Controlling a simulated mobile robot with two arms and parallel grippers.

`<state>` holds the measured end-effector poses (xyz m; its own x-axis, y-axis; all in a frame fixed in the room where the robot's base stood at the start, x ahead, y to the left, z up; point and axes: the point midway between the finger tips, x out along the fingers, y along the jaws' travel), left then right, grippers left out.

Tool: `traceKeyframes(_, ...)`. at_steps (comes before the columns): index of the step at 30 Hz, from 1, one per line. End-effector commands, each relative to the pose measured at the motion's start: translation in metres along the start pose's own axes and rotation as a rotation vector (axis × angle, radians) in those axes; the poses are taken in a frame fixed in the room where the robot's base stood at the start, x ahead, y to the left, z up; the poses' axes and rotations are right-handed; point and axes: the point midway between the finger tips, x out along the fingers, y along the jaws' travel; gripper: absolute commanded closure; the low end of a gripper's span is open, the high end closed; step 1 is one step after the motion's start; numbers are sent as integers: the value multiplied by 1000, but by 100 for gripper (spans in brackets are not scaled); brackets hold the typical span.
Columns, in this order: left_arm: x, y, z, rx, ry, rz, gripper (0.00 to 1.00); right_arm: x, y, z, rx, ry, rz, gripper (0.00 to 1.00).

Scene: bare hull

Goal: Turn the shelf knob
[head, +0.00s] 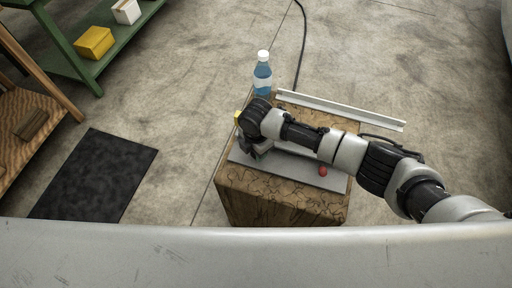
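In the head view, a wooden block (262,205) stands on the floor with a flat grey plate (298,172) on its top. A small round red piece (323,170) sits near the right end of the plate; it looks like a knob, but I cannot be sure. A small yellow piece (237,116) shows just left of my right wrist. My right arm reaches in from the right across the block. My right gripper (257,151) points down over the left part of the plate; its fingers are mostly hidden, and contact is unclear. My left gripper is out of view.
A blue bottle with a white cap (262,75) and a pale rail (340,110) are at the block's back. A green shelf (60,45) with yellow (94,42) and white boxes, a wooden rack (25,100) and a dark mat (95,175) lie left. A cable (301,45) crosses the floor.

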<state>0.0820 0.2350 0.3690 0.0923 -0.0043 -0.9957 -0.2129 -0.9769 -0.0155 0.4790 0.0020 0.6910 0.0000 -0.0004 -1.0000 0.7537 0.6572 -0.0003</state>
Motion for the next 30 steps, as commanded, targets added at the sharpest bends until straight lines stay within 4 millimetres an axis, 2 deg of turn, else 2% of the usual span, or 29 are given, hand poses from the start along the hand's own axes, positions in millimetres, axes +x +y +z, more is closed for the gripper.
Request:
traceKeyframes(15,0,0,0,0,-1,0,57,0,0,-1,-17,3,0,81)
traceKeyframes(16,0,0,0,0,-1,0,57,0,0,-1,-17,3,0,52)
traceKeyframes(20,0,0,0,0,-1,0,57,0,0,-1,-17,2,0,32)
traceKeyframes(30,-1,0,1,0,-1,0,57,-4,0,0,-17,1,2,31)
